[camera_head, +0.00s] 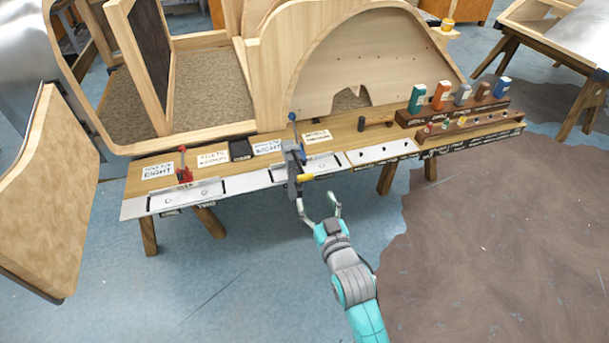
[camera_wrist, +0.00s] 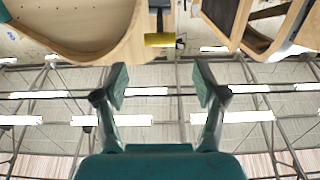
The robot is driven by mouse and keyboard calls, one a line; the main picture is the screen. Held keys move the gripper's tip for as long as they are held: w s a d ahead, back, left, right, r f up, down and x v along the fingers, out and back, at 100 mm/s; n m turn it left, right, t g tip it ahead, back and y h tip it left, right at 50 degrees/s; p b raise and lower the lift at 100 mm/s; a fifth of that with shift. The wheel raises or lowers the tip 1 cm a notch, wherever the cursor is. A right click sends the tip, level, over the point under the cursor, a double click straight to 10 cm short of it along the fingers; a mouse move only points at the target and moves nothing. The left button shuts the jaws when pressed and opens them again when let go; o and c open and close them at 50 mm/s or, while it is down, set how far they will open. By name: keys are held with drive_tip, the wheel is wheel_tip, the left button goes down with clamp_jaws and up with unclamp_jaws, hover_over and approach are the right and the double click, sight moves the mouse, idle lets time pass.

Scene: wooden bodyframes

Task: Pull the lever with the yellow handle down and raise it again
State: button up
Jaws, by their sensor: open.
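My gripper (camera_head: 317,198) is open and empty, just in front of and slightly below the handle in the head view. In the wrist view both fingers of my gripper (camera_wrist: 160,70) stand wide apart, with a gap between them and the handle. Neither finger appears to touch the handle.
A rack of coloured bottles (camera_head: 440,97) stands at right. The blue floor (camera_head: 250,270) in front is clear.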

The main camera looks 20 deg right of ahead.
sight(306, 179)
drive_tip(key=w, duration=0.9)
drive_tip(key=shift+w, duration=0.25)
clamp_jaws()
